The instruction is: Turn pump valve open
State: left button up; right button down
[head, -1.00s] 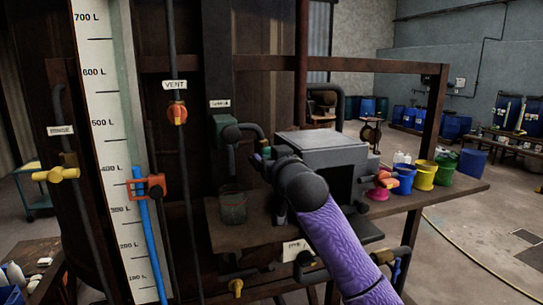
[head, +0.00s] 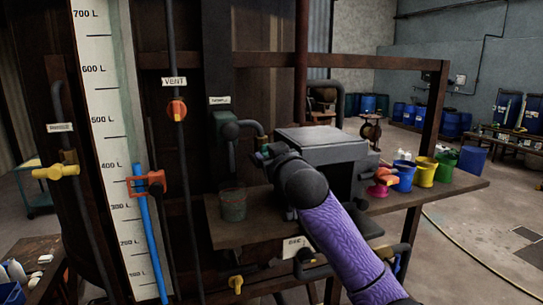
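Several valves show, but I cannot read a label marking one as the pump valve. A yellow-handled valve (head: 55,172) is at the far left under a blurred label. A red-orange valve (head: 177,110) sits under the VENT label. A small yellow valve (head: 236,284) is low in the middle. A blue handle (head: 397,265) is at the lower right, partly behind my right arm. My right arm, in a purple sleeve, reaches in from the lower right to the grey boxy machine. My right gripper (head: 263,156) is mostly hidden beyond the dark wrist. My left gripper is out of view.
A level gauge (head: 112,125) with an orange clamp and blue tube stands at left. The grey machine (head: 318,146) and a pot (head: 233,205) are on the shelf (head: 240,232). Coloured buckets (head: 424,173) stand at its right end. A rusty post (head: 432,115) rises there.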

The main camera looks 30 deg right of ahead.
jog(key=n, duration=1.2)
jog(key=shift+a+f+n, duration=0.1)
jog(key=shift+n, duration=1.6)
jog(key=shift+c, duration=2)
grip_release()
jog(key=shift+s, duration=0.1)
